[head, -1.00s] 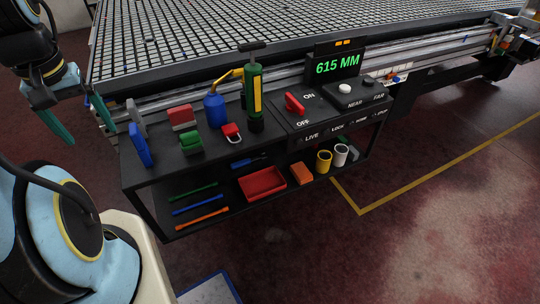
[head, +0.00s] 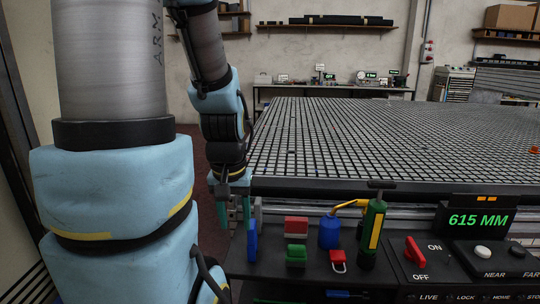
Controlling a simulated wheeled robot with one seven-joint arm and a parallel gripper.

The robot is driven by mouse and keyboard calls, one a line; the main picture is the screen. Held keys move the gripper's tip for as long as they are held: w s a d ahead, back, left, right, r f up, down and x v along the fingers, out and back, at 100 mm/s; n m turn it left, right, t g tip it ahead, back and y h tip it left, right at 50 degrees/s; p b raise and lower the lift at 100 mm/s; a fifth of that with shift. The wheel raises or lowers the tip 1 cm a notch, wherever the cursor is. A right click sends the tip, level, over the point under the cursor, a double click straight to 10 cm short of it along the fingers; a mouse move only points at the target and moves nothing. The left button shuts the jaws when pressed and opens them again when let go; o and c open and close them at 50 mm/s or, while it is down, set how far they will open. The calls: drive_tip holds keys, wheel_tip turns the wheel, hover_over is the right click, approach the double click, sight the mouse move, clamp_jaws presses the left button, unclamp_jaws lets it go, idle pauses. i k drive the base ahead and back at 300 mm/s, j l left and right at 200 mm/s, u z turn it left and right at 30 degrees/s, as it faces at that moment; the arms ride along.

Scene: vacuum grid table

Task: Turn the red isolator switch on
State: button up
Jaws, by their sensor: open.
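The red isolator switch (head: 413,250) sits on a dark panel at the lower right of the head view. Its handle lies slanted, from upper left to lower right, with ON printed to its right and OFF below it. I cannot tell for sure which label it is set to. My gripper (head: 236,213) hangs at the left end of the shelf, fingers pointing down. Its teal fingers are apart and hold nothing visible; their tips are partly hidden by the shelf items. It is well to the left of the switch.
Between gripper and switch stand a blue block (head: 252,241), red and green blocks (head: 296,255), a blue can (head: 329,232), a red padlock (head: 338,260) and a tall green-yellow tool (head: 372,232). A 615 MM display (head: 477,220) and white knob (head: 482,253) are right of the switch. The grid table (head: 380,140) lies behind.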

sight(413, 252)
drive_tip(key=k+l, duration=0.1)
drive_tip(key=l, duration=0.25)
drive_tip(key=k+l, duration=0.1)
drive_tip(key=l, duration=0.25)
drive_tip(key=k+l+z, duration=0.1)
drive_tip(key=l, duration=0.25)
drive_tip(key=k+l, duration=0.1)
drive_tip(key=l, duration=0.3)
drive_tip(key=i+l, duration=0.1)
drive_tip(key=l, duration=0.3)
drive_tip(key=i+l+z, duration=0.1)
drive_tip(key=l, duration=0.3)
drive_tip(key=k+l, duration=0.15)
drive_tip(key=k, duration=0.35)
drive_tip(key=k+l, duration=0.15)
drive_tip(key=k, duration=0.35)
drive_tip(key=i+j+u, duration=0.65)
drive_tip(key=u, duration=0.15)
drive_tip(key=i+l, duration=0.05)
drive_tip(key=i, duration=0.05)
